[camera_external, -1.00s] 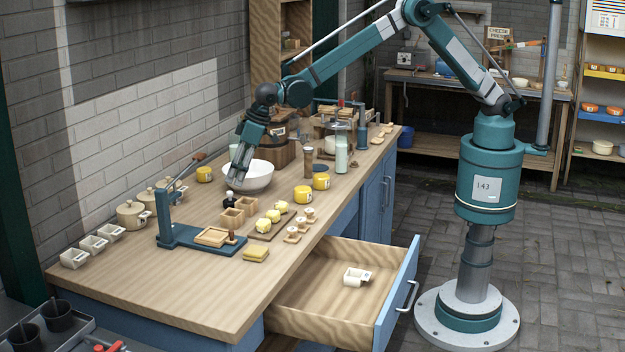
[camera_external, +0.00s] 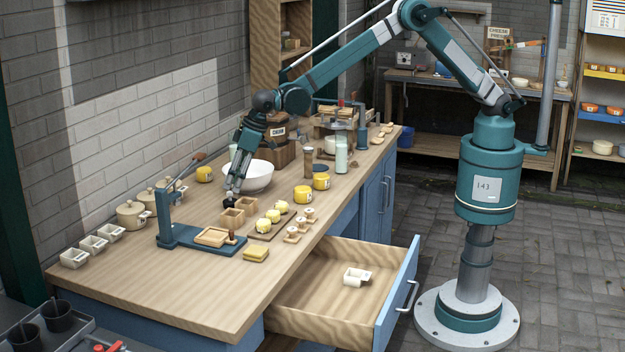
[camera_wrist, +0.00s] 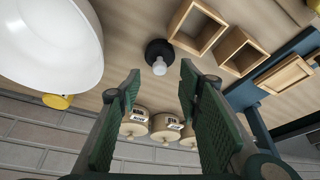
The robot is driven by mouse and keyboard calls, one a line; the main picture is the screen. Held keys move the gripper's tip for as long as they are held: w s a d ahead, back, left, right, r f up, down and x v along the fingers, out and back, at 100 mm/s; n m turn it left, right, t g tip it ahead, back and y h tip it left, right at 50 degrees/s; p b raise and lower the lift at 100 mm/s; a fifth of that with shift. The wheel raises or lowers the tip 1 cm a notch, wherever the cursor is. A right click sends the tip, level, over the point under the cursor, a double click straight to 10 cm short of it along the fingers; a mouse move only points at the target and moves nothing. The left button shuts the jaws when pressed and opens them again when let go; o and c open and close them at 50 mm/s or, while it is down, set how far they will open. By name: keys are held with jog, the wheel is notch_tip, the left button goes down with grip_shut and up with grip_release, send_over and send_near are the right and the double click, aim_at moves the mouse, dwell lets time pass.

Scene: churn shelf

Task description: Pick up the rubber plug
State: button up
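The rubber plug (camera_external: 229,203) is a small black piece standing on the wooden counter beside the white bowl. In the wrist view the plug (camera_wrist: 157,47) shows a round black base with a pale rounded knob. My gripper (camera_external: 233,189) points down just above the plug in the external view. In the wrist view my gripper (camera_wrist: 160,74) is open, its two green pads apart with nothing between them. The plug lies just beyond the fingertips, roughly in line with the gap.
The white bowl (camera_external: 257,176) is close behind the plug. Small open wooden boxes (camera_external: 232,217) stand in front of it. A teal press (camera_external: 168,219) is to the left and lidded pots (camera_external: 131,214) stand by the wall. An open drawer (camera_external: 335,318) juts out at the front.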

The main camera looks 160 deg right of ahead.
aim_at(230, 192)
jog(key=shift+x, duration=2.65)
jog(key=shift+s+a, duration=0.1)
jog(key=shift+a, duration=0.05)
jog(key=c, duration=0.5)
